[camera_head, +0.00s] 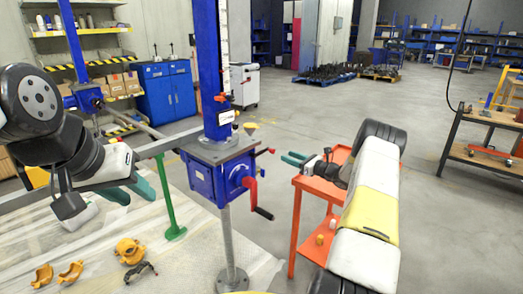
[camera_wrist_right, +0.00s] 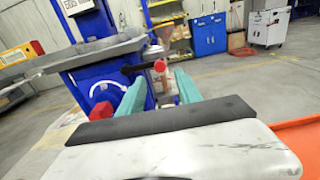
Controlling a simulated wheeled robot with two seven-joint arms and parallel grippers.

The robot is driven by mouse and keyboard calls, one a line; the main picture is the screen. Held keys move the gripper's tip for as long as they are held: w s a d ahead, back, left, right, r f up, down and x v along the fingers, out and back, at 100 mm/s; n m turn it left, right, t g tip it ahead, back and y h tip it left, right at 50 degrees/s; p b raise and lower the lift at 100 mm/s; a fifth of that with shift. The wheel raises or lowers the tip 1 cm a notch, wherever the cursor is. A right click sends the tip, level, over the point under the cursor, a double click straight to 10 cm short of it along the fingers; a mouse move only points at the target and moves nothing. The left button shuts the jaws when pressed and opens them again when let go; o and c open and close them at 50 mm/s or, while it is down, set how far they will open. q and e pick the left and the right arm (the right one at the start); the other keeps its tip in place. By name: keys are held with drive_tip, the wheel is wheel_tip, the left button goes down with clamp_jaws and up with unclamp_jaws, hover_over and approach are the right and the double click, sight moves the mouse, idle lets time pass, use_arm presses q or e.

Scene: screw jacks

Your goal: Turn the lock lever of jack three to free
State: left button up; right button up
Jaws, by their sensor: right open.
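A screw jack stands in the middle of the head view, with a blue post (camera_head: 210,70) above a blue gearbox (camera_head: 205,182). A red crank (camera_head: 257,200) hangs on the gearbox's right side. A short dark lever with a red end (camera_head: 264,151) sticks out above it. In the right wrist view, a red-ended dark part (camera_wrist_right: 160,66) shows between the fingertips, with the gearbox (camera_wrist_right: 92,82) behind. My right gripper (camera_head: 292,159) is open, right of the lever and apart from it. My left gripper (camera_head: 131,192) looks open and empty, left of the jack. Jack numbers are not legible.
Yellow clamps (camera_head: 129,250) lie on the pale floor plate at lower left. An orange cart (camera_head: 308,185) stands beneath my right arm. A blue cabinet (camera_head: 166,92) and shelves stand behind. A workbench (camera_head: 490,140) is at far right. Open floor lies between.

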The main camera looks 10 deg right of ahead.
sight(274, 151)
drive_tip(key=x, duration=0.7)
drive_tip(key=shift+w+a, duration=0.2)
drive_tip(key=shift+w, duration=0.05)
clamp_jaws()
idle(1.1)
